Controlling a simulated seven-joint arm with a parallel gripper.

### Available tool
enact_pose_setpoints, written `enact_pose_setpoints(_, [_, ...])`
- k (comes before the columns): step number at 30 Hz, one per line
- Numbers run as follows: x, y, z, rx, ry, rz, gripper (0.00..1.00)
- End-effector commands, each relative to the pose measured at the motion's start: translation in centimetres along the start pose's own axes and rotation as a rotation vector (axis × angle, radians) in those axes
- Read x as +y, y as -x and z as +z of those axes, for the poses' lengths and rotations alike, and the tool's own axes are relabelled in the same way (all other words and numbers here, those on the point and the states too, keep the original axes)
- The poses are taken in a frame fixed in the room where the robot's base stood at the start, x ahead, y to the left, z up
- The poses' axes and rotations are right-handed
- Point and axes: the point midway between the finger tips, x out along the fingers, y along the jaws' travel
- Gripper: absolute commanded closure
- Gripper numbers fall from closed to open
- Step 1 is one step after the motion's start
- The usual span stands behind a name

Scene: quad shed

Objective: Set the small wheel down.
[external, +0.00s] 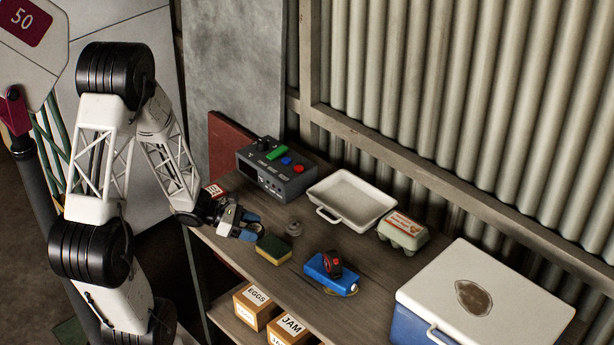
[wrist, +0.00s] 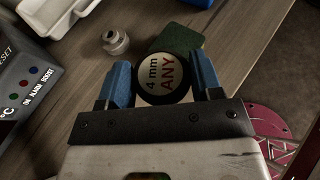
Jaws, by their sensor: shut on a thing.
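The small wheel (wrist: 164,78) is round, with a black rim and a pale face printed "4 mm ANY". In the wrist view my gripper (wrist: 164,84) is shut on it, one blue finger on each side. In the external view my gripper (external: 247,225) is over the left front part of the wooden bench (external: 225,246), close to the sponge; the wheel is mostly hidden there. I cannot tell how high it is above the bench.
A green and yellow sponge (external: 273,249) lies beside my gripper. A small grey knob-like piece (external: 294,228) stands behind it.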

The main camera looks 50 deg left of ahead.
Motion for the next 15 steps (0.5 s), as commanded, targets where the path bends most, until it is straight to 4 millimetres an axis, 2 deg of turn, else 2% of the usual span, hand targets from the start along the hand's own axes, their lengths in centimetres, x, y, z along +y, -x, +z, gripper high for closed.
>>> enact_pose_setpoints(6, [-1.0, 3.1, -1.6, -0.001, 0.025, 0.063, 0.65])
enact_pose_setpoints(15, [-2.7, 6.4, -3.4, -0.003, 0.057, 0.137, 0.65])
